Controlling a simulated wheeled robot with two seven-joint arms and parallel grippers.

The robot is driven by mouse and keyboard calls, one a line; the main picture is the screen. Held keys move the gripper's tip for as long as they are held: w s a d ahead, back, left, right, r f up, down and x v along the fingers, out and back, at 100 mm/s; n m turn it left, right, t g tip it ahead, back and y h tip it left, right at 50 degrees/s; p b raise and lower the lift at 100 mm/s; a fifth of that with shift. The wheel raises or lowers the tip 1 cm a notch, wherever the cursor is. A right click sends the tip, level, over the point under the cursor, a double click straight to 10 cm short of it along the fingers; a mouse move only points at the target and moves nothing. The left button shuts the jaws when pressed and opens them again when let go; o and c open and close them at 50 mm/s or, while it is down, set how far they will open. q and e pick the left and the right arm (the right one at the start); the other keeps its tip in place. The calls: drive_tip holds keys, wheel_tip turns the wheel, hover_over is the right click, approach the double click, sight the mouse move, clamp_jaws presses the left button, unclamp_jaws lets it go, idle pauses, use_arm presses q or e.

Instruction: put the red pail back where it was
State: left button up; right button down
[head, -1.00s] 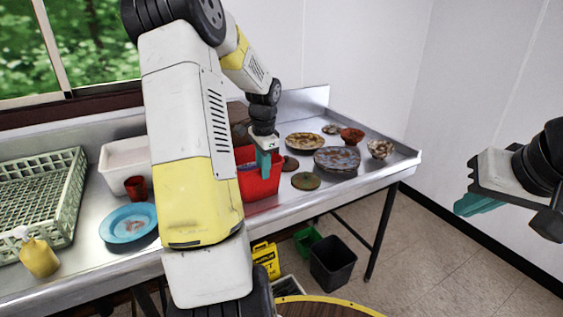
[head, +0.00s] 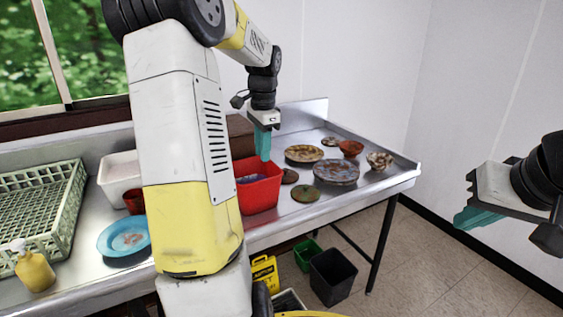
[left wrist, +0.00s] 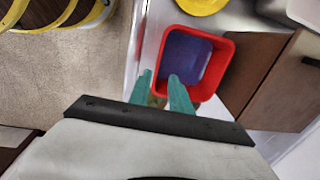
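The red pail (head: 259,193) stands upright on the metal counter, with something blue-purple inside it. My left arm hides its left part in the head view. The pail also shows from above in the left wrist view (left wrist: 229,67). My left gripper (head: 263,157) points down, just above the pail's back rim in the head view.
Several dirty plates and bowls (head: 336,172) lie right of the pail. A blue plate (head: 124,237), a green rack (head: 40,215) and a yellow soap bottle (head: 34,269) are to the left. A black bin (head: 333,276) stands on the floor below.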

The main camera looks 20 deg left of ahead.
use_arm(q)
drive_tip(key=s+d+r+n+t, duration=0.2)
drive_tip(key=s+d+r, duration=0.4)
drive_tip(key=s+d, duration=0.2)
drive_tip(key=s+d+n+t+h, duration=0.1)
drive_tip(key=s+d+n, duration=0.1)
drive_tip(key=s+d, duration=0.2)
drive_tip(key=s+d+f+n+t+h, duration=0.1)
drive_tip(key=s+d, duration=0.4)
drive_tip(key=s, duration=0.5)
drive_tip(key=n+t+h, duration=0.1)
drive_tip(key=n, duration=0.1)
drive_tip(key=shift+d+n+t, duration=0.2)
drive_tip(key=shift+n+t, duration=0.1)
